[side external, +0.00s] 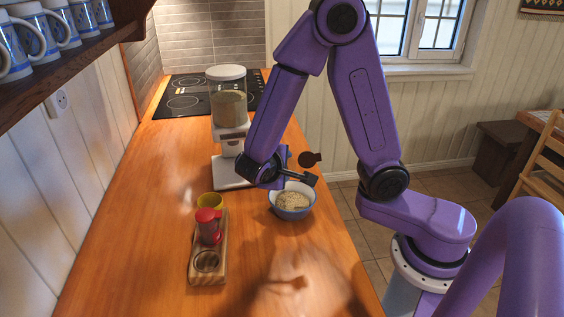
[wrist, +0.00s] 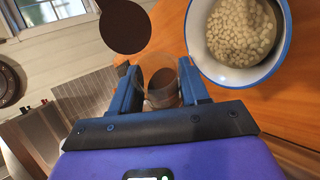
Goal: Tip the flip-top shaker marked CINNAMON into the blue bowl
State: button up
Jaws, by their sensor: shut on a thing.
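My gripper (side external: 303,178) is shut on a clear shaker with brown contents (wrist: 164,88); it also shows in the wrist view (wrist: 160,68). The shaker's round brown flip-top lid (side external: 310,159) stands open, and shows large in the wrist view (wrist: 125,25). No marking on the shaker can be read. In the side view its body is mostly hidden by my gripper, so its exact tilt is unclear. The blue bowl (side external: 292,214), holding pale grains, sits just below my gripper. In the wrist view the bowl (wrist: 202,50) is to the right of the shaker, apart from it.
A wooden rack (side external: 207,279) with a red shaker (side external: 208,227) and an empty round hollow stands at front left. A dispenser with a clear jar (side external: 229,108) stands close behind my gripper.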

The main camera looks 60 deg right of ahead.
jog(key=shift+f, duration=0.1)
jog(key=shift+s+r+m+t, duration=0.2)
jog(key=shift+m+t, duration=0.4)
jog(key=shift+t, duration=0.1)
jog(key=shift+s+r+m+t, duration=0.2)
jog(key=shift+m+t, duration=0.4)
jog(key=shift+t, duration=0.1)
jog(key=shift+s+t+h, duration=0.1)
jog(key=shift+t+h, duration=0.2)
dwell(0.4)
jog(key=shift+w+f+n+g, duration=0.15)
jog(key=shift+w+n+g, duration=0.1)
jog(key=shift+n+g, duration=0.35)
jog(key=shift+w+f+n+g, duration=0.2)
jog(key=shift+n+g, duration=0.1)
jog(key=shift+g, duration=0.5)
jog(key=shift+w+r+n+g+y, duration=0.15)
jog(key=shift+r+n+g+y, duration=0.2)
jog(key=shift+g, duration=0.25)
jog(key=shift+w+r+n+g+y, duration=0.1)
jog(key=shift+r+n+g+y, duration=0.1)
jog(key=shift+n+g, duration=0.35)
jog(key=shift+r, duration=0.15)
jog(key=shift+g, duration=0.25)
